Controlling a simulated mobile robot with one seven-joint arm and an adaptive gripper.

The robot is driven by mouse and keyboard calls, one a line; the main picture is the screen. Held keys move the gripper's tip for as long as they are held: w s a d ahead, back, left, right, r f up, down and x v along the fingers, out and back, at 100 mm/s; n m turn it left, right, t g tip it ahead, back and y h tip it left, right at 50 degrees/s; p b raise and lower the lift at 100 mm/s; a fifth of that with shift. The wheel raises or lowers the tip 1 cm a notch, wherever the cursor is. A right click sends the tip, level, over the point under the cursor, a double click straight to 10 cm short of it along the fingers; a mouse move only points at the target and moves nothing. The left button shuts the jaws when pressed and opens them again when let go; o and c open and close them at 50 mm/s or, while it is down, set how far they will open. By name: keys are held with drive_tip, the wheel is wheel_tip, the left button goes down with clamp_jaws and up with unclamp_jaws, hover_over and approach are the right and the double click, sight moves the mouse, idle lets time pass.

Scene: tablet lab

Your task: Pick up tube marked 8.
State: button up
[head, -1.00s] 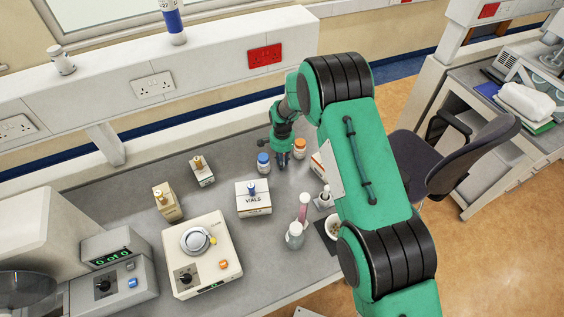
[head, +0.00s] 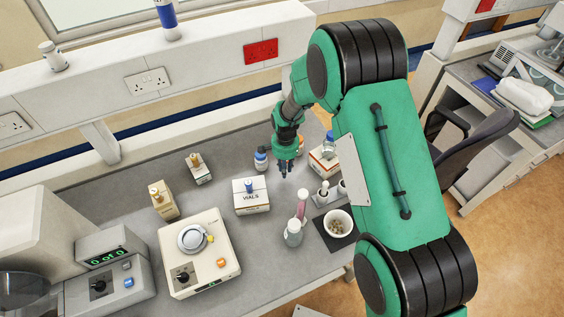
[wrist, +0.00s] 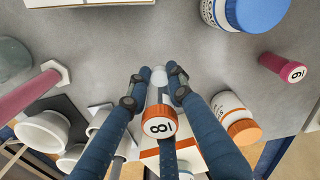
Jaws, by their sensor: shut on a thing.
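The tube marked 8 (wrist: 158,124) has an orange-rimmed cap with a black 8 on white, facing the wrist camera. In the wrist view, its body runs between the two fingers of my gripper (wrist: 156,90), which are shut on it. In the head view, my gripper (head: 286,170) points down over the bench, right of the blue-capped bottle (head: 261,160). The tube cannot be made out there. A pink tube marked 6 or 9 (wrist: 281,66) shows at the right of the wrist view, apart from my gripper.
The VIALS box (head: 251,198) is left of my gripper. An orange-capped jar (wrist: 235,116) is close beside the right finger in the wrist view. A flask (head: 293,233), a pink cylinder (head: 302,204) and a white bowl (head: 338,222) stand nearer. The bench's left middle has free room.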

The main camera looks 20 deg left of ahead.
drive_tip(key=shift+s+d+r+b, duration=0.1)
drive_tip(key=shift+s+d, duration=0.6)
drive_tip(key=shift+s, duration=0.3)
drive_tip(key=shift+s+d+r+b, duration=0.15)
drive_tip(key=shift+s+d, duration=0.5)
drive_tip(key=shift+s, duration=0.3)
drive_tip(key=shift+s+d+r+b, duration=0.1)
drive_tip(key=shift+s+d, duration=0.6)
drive_tip(key=shift+s, duration=0.3)
